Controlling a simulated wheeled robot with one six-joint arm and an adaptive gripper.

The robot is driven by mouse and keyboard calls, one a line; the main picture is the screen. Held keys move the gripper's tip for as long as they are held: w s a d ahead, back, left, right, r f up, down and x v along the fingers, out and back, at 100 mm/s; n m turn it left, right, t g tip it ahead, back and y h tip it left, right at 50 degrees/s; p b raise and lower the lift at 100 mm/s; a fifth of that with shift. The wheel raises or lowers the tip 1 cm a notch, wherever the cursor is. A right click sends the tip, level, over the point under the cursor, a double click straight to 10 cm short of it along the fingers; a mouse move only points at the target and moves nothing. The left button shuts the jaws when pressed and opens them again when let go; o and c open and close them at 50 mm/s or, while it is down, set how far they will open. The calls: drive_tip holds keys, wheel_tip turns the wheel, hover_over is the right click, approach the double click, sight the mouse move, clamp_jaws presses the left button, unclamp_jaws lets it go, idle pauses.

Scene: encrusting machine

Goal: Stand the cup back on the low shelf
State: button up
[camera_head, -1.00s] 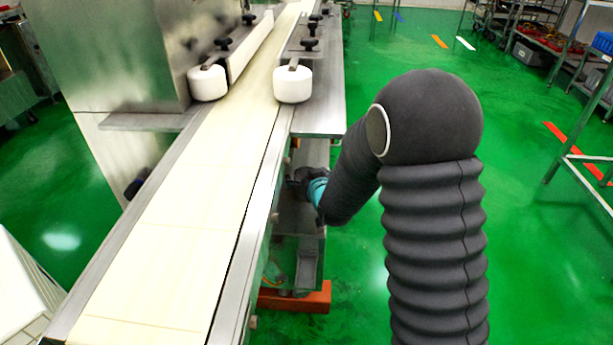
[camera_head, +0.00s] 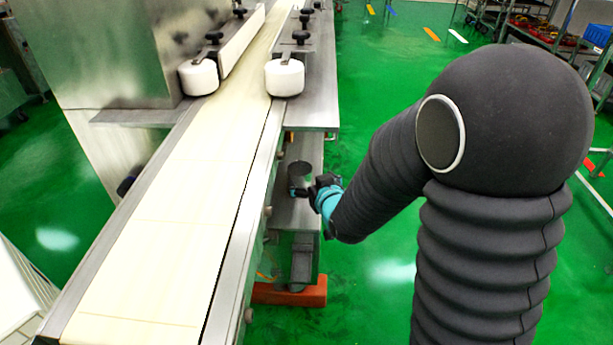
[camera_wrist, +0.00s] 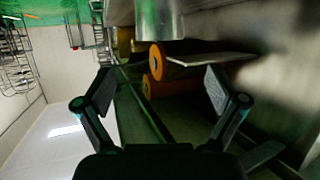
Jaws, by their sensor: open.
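The cup (camera_head: 300,174) is a grey metal cylinder. In the head view it looks upright on the low shelf (camera_head: 296,212), under the right side of the conveyor. My gripper (camera_head: 314,187) is just right of the cup, at the shelf's outer side. In the wrist view my gripper (camera_wrist: 160,90) is open, its two fingers spread with nothing between them. A shiny metal cylinder, likely the cup (camera_wrist: 158,18), is cut off by the top edge there, beyond the fingertips. The cup's base is partly hidden in the head view.
Orange rollers (camera_wrist: 160,60) show near the gripper in the wrist view. Green floor (camera_head: 375,260) is clear right of the machine.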

drive_tip(key=s+d+r+m+g+h, duration=0.2)
drive_tip(key=s+d+r+g+h, duration=0.15)
drive_tip(key=s+d+r, duration=0.6)
drive_tip(key=s+d+r+m+g, duration=0.1)
drive_tip(key=s+d+g, duration=0.1)
drive_tip(key=s, duration=0.7)
drive_tip(key=s+d+r+m+g+h, duration=0.1)
drive_tip(key=s+d, duration=0.3)
drive_tip(key=s, duration=0.6)
drive_tip(key=shift+s+d+r+g, duration=0.15)
drive_tip(key=shift+d+g, duration=0.15)
drive_tip(key=shift+g, duration=0.15)
drive_tip(key=shift+h, duration=0.25)
